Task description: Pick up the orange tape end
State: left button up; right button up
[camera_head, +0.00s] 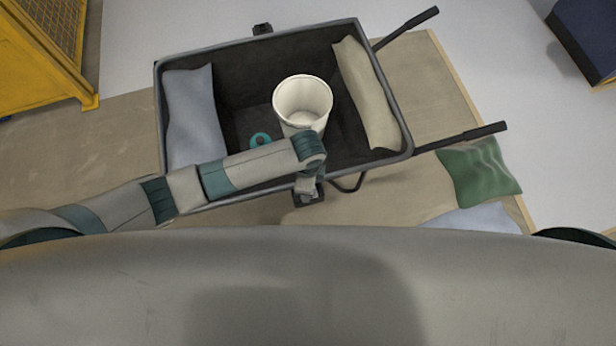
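No orange tape end shows in the head view. A small teal ring-shaped object (261,139) lies in the dark wheelbarrow tray (232,78), left of a white bucket (303,92). My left arm reaches in from the left across the near side of the tray and hides part of it. My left gripper (309,199) points down at the tray's near edge, below the bucket in the picture. Its fingers are too small and foreshortened to tell whether they are open or what is between them. My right gripper is not in view.
A grey-blue bag (192,115) and a beige bag (366,92) lie along the tray's ends. Two handles (462,138) stick out to the right. A green bag (478,172) lies on the floor at right. A yellow cage (40,50) stands at upper left.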

pick_arm(q)
jog(key=shift+c, duration=0.3)
grip_shut()
jog(key=shift+r, duration=0.2)
jog(key=shift+r, duration=0.55)
notch_tip(320, 180, up, 2)
jog(key=shift+r+b, duration=0.15)
jog(key=shift+b, duration=0.35)
jog(key=s+d+r+b, duration=0.2)
jog(key=s+d+r, duration=0.4)
jog(key=d, duration=0.4)
jog(key=shift+r, duration=0.65)
